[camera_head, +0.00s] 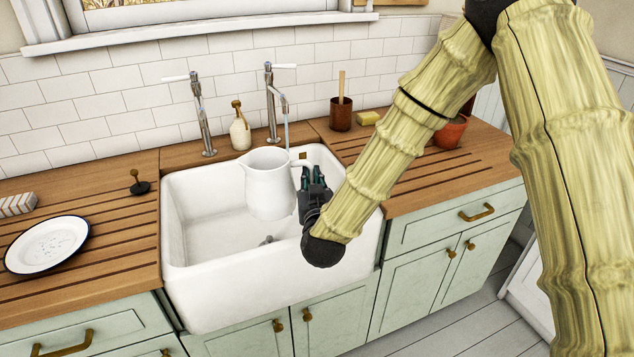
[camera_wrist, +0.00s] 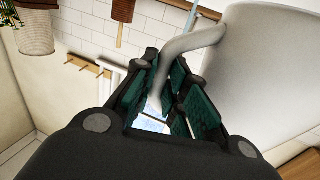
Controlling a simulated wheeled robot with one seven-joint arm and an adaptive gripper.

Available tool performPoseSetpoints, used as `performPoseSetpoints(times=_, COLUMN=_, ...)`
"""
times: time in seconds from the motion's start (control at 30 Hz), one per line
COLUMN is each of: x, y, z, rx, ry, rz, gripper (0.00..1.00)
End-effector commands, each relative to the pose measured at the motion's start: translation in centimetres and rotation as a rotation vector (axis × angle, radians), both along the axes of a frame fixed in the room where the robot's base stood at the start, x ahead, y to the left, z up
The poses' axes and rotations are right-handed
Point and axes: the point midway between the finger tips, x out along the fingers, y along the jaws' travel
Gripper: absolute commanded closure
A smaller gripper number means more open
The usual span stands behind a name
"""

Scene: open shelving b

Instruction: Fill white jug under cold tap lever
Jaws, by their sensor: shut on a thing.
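The white jug (camera_head: 268,185) is upright in the white sink (camera_head: 222,292), towards its right back. My gripper (camera_head: 312,190) is shut on the jug's handle, at the jug's right side. In the wrist view the handle (camera_wrist: 188,48) runs down between the green-padded fingers (camera_wrist: 165,92), and the jug's body (camera_wrist: 262,70) fills the right. The right tap (camera_head: 273,100) has a white lever (camera_head: 285,66) turned right. A thin stream of water (camera_head: 286,130) falls from its spout behind the jug's rim. The jug's inside and water level are hidden.
The left tap (camera_head: 199,112) has a white lever and no visible stream. A soap bottle (camera_head: 240,130) stands between the taps. A brown cup with a brush (camera_head: 341,112) and a plant pot (camera_head: 450,131) stand right. A white plate (camera_head: 47,244) and black plug (camera_head: 139,185) lie left.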

Motion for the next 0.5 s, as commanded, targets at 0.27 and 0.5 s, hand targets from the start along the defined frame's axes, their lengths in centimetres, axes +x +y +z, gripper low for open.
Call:
performPoseSetpoints(times=0.27, x=2.0, y=-0.4, z=0.2, rx=0.002, ry=-0.003, rz=-0.002, gripper=1.00)
performPoseSetpoints(times=0.5, x=3.7, y=-0.9, z=0.1, rx=0.002, ry=-0.003, rz=-0.003, gripper=1.00)
